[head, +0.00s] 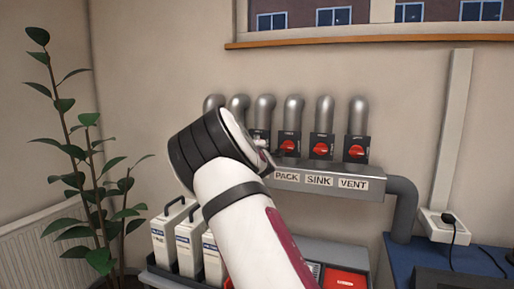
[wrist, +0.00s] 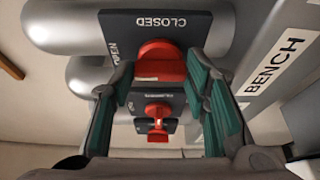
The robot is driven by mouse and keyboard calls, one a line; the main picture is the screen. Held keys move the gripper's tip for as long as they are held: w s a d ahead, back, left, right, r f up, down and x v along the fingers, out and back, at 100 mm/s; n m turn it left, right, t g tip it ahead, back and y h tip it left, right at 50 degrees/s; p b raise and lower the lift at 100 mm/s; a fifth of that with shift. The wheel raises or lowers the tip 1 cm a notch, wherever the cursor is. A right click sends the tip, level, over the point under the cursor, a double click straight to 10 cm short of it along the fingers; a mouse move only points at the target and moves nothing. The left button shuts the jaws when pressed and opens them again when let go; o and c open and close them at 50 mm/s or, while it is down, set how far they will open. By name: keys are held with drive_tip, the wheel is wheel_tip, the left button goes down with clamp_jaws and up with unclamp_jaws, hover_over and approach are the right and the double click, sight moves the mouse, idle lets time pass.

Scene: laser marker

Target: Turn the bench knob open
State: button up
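In the wrist view, the bench knob (wrist: 160,62) is red and sits on a dark plate (wrist: 195,25) marked CLOSED and OPEN. The lettering appears upside down or sideways. A white BENCH label (wrist: 280,62) is on the grey rail to the right. My gripper (wrist: 160,70) is open, with one teal-padded finger on each side of the bench knob. I cannot tell whether the fingers touch it, nor clearly which mark the knob points to. In the head view, my arm hides the bench knob and the gripper's fingers.
Beyond the bench knob, another red knob (wrist: 158,112) shows between my fingers. In the head view, the PACK (head: 288,146), SINK (head: 321,150) and VENT (head: 356,151) knobs stand to the right, below grey pipes. White canisters (head: 190,245) stand below, with a plant (head: 97,190) left.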

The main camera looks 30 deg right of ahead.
drive_tip(key=o, duration=0.3)
drive_tip(key=v, duration=1.2)
drive_tip(key=shift+a, duration=0.1)
